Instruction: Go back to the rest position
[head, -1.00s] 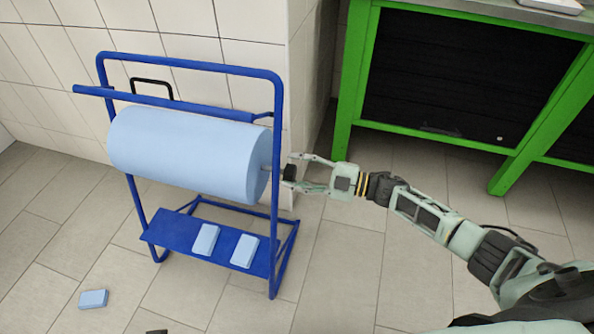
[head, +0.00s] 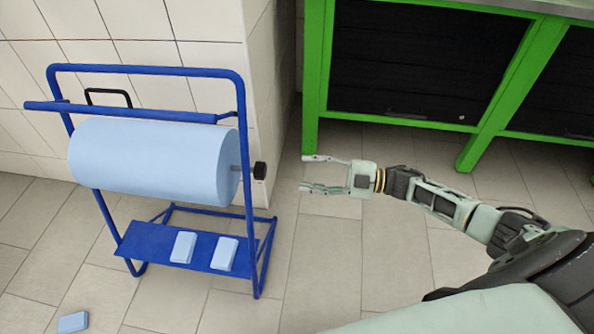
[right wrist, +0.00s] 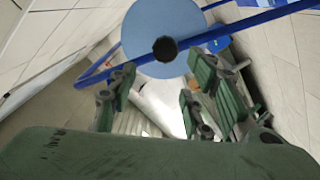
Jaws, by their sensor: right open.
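My right gripper (head: 318,174) is open and empty in the head view, to the right of the blue roll stand (head: 243,110) and apart from it. The stand holds a large light blue roll (head: 150,160) on a rod, with a black knob (head: 260,171) at its right end. In the right wrist view, the spread green fingers (right wrist: 165,95) show below the black knob (right wrist: 165,49) and the roll's round end (right wrist: 150,22), with nothing between them. My left gripper is not in view.
Two light blue packs (head: 183,247) lie on the stand's lower shelf (head: 145,242). Another pack (head: 73,322) lies on the floor at the lower left. A green-framed bench (head: 317,80) stands at the upper right. The tiled floor right of the stand is clear.

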